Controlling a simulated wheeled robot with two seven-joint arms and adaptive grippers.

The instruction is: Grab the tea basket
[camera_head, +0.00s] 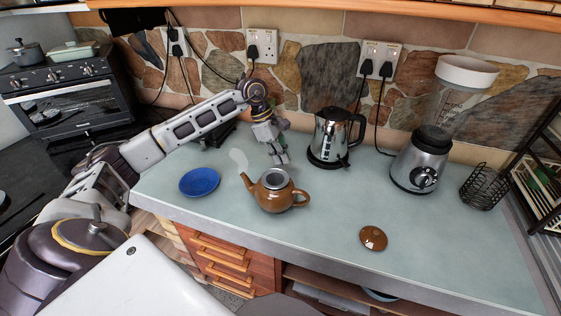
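A brown teapot (271,196) stands upright on the pale green counter, spout to the left and handle to the right. Its top is open, and a grey metal rim, which looks like the tea basket (276,178), sits in the opening. The inside of the basket is too small to make out. The brown lid (373,238) lies on the counter to the right. My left gripper (279,159) points down just above and behind the teapot opening. Its fingers look close together, but I cannot tell whether they are open or whether they touch the rim. My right gripper is out of view.
A blue plate (200,182) lies left of the teapot. A steel kettle (333,135) stands behind to the right, then a blender (418,160) and a black wire basket (484,187). The counter (320,225) is clear between teapot and lid.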

